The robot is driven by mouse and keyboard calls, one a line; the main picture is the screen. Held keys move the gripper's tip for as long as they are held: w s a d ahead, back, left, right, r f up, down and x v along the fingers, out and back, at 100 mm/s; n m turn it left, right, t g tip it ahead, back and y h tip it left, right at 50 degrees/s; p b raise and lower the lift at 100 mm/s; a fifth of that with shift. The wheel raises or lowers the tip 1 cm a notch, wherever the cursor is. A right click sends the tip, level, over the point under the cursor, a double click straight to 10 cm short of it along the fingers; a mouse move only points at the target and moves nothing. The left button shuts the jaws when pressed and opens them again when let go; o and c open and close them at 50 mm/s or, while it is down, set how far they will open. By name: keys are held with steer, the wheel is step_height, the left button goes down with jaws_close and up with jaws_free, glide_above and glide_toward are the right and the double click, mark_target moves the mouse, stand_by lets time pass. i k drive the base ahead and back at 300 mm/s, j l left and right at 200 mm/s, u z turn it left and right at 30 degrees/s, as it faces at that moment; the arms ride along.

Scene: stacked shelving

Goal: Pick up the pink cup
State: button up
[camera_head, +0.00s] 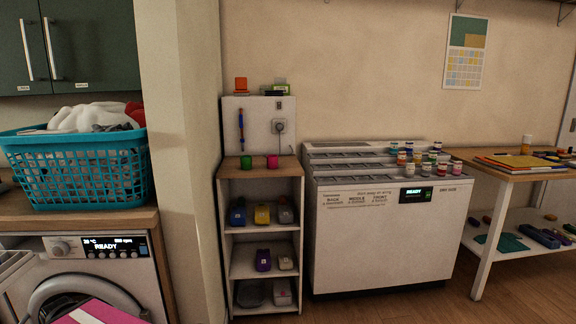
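A small pink cup (272,161) stands upright on the wooden top of a narrow white shelf unit (230,184), near the middle of the camera_head view. A green cup (246,162) stands just to its left, with a small gap between them. Nothing blocks the view of the pink cup. My gripper does not show in this view, so its distance from the cup cannot be told.
A white panel (258,125) rises behind the cups. A pale wall column (185,150) stands left of the shelf; a wide white machine (380,238) with several small jars stands right. A teal laundry basket (80,170) sits above a washer (100,275). Wood floor shows lower right.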

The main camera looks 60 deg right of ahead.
mark_target(272, 160)
steer(key=z, duration=1.8)
